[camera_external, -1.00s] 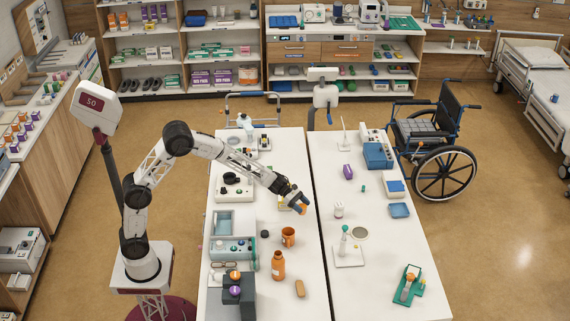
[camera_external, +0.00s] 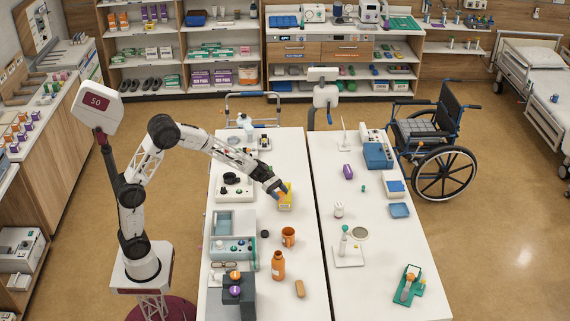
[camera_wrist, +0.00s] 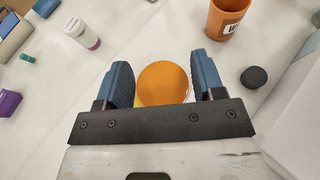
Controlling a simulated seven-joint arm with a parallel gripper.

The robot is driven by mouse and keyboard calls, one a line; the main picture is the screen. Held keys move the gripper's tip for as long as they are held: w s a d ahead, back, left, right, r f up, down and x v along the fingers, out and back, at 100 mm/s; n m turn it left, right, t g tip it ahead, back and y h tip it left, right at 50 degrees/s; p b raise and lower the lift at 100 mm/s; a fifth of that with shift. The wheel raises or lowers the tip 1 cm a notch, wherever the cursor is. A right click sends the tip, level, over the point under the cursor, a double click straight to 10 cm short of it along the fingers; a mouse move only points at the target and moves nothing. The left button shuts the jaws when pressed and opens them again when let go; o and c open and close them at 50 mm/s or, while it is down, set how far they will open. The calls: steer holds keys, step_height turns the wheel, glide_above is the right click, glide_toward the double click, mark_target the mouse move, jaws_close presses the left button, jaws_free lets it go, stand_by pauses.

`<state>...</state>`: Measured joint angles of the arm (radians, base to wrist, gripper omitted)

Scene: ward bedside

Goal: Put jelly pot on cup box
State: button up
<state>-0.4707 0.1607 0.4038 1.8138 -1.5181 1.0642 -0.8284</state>
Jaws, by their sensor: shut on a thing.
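The jelly pot is a small round pot with an orange top (camera_wrist: 163,84) and a clear rim. It sits between the two blue fingers of my gripper (camera_wrist: 164,85) in the wrist view. In the external view my gripper (camera_external: 279,193) is at the upper left part of a yellow box (camera_external: 286,203), which I take to be the cup box. The orange of the pot shows at the fingertips there. In the wrist view only a sliver of yellow shows below the pot. I cannot tell whether the pot touches the box.
A white device (camera_external: 235,188) stands to the left. A narrow gap separates the second table, right.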

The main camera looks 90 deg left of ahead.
steer(key=s+a+r+m+g+h, duration=0.1)
steer(key=s+a, duration=0.4)
steer(key=s, duration=0.6)
steer(key=shift+s+a, duration=0.25)
steer(key=shift+s, duration=0.15)
steer(key=shift+w, duration=0.15)
steer(key=w+a, duration=0.2)
steer(key=w, duration=0.2)
steer(key=w+a, duration=0.2)
steer(key=w, duration=0.3)
steer(key=w+a+f, duration=0.1)
steer(key=w, duration=0.3)
steer(key=shift+w+a+f, duration=0.1)
steer(key=shift+w+a, duration=0.3)
steer(key=shift+w, duration=0.1)
steer(key=shift+w+a+f, duration=0.1)
steer(key=shift+w, duration=0.1)
steer(key=shift+w+f, duration=0.15)
steer(key=shift+f, duration=1.6)
steer(key=shift+f, duration=0.15)
